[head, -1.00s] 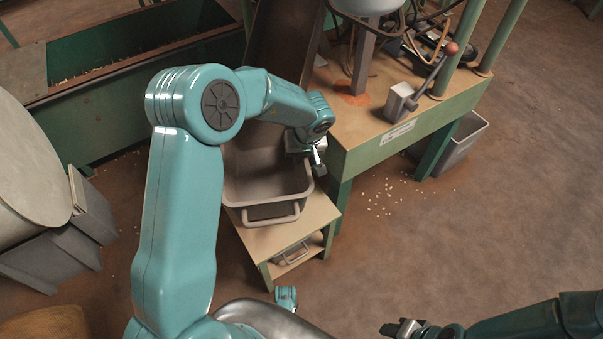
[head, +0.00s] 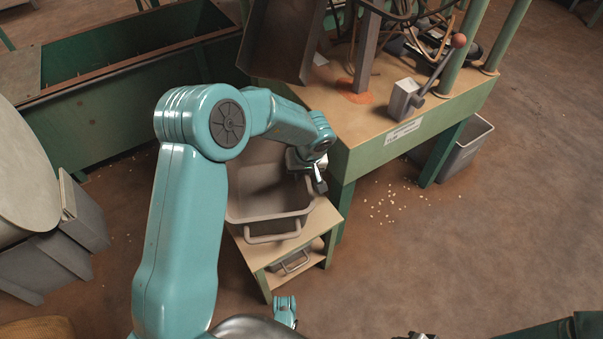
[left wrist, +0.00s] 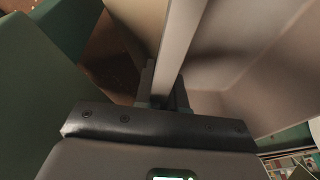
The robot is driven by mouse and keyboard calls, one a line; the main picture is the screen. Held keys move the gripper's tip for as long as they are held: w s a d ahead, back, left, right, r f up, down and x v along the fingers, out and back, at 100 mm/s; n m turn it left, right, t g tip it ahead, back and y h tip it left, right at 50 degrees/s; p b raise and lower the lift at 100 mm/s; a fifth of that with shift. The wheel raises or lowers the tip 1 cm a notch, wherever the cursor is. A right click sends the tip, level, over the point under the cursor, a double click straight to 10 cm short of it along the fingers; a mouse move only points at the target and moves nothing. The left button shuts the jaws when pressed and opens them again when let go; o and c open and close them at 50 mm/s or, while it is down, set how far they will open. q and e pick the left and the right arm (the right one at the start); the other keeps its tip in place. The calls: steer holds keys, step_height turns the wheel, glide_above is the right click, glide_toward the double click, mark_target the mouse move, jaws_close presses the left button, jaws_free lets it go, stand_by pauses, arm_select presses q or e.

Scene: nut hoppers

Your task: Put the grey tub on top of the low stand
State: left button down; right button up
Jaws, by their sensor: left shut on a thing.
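The grey tub (head: 265,190) is over the low stand (head: 255,256), a wooden-topped stand with green legs. My left gripper (head: 308,172) is shut on the tub's right rim. In the left wrist view the rim runs between the fingers (left wrist: 163,92), with the tub's inside (left wrist: 245,75) to the right. The tub looks about level, its front handle above the front part of the stand's top. I cannot tell whether its base touches the top. My left arm hides the tub's left back part. My right gripper (head: 415,336) barely shows at the bottom edge.
A green press table (head: 400,140) stands close to the tub's right, with a chute (head: 283,40) behind the tub. A grey bin (head: 466,148) stands under the table. A handled grey thing (head: 293,263) sits on the stand's lower shelf. The floor at right is clear apart from scattered bits.

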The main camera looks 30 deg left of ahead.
arm_select(q)
steer(key=c, duration=1.2)
jaws_free()
steer(key=shift+f, duration=0.1)
steer(key=shift+c, duration=0.2)
arm_select(e)
steer(key=shift+r, duration=0.1)
arm_select(q)
steer(key=shift+r, duration=0.25)
steer(key=p+v, duration=0.6)
steer(key=v, duration=0.5)
steer(key=shift+d+r, duration=0.15)
steer(key=shift+r, duration=0.25)
arm_select(e)
steer(key=shift+n+g, duration=0.3)
steer(key=r, duration=0.2)
steer(key=s+r, duration=0.1)
steer(key=a+r, duration=0.1)
steer(key=r, duration=0.1)
steer(key=shift+s+a+r, duration=0.1)
steer(key=shift+s+r, duration=0.05)
steer(key=shift+r, duration=0.15)
arm_select(q)
steer(key=shift+s, duration=0.15)
